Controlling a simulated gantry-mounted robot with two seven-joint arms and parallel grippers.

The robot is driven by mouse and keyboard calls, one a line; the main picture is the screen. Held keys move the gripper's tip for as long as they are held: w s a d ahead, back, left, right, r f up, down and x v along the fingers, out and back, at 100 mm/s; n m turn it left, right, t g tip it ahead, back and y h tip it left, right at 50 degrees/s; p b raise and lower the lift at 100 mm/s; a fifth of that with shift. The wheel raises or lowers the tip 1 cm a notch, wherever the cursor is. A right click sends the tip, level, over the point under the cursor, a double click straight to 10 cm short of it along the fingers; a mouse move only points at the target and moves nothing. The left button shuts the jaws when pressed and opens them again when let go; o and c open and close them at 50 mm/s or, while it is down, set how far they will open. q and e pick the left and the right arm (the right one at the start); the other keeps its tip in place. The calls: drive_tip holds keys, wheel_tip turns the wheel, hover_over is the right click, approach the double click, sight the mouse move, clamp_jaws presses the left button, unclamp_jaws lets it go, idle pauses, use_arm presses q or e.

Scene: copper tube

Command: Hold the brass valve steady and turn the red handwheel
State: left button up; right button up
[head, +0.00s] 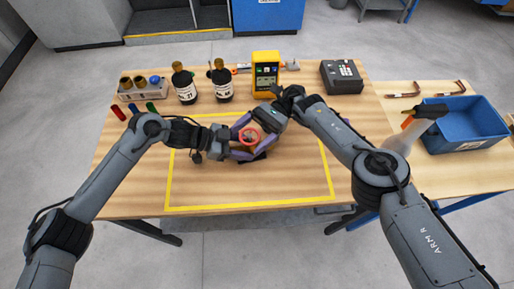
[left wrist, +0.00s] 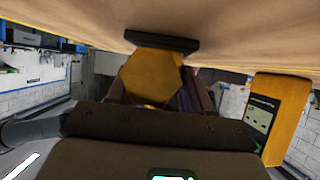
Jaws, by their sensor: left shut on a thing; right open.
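The red handwheel (head: 250,136) shows as a ring on top of the valve, inside the yellow-taped area. The brass valve (left wrist: 150,80) fills the middle of the left wrist view, which is upside down, and stands on a dark base plate (left wrist: 160,42). My left gripper (head: 244,150) comes in low from the left and is shut on the valve body. My right gripper (head: 254,132) reaches in from the upper right, open, its fingers close around the handwheel. Whether they touch it I cannot tell. The grippers hide most of the valve in the head view.
A yellow meter (head: 265,72) stands just behind the grippers, and shows in the left wrist view (left wrist: 258,120). Two dark bottles (head: 186,88) and a tray of jars (head: 143,90) stand back left. A blue bin (head: 466,125) is right. The front taped area is clear.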

drive_tip(key=shift+w+r+m+t+y, duration=0.1)
drive_tip(key=shift+m+t+y, duration=0.6)
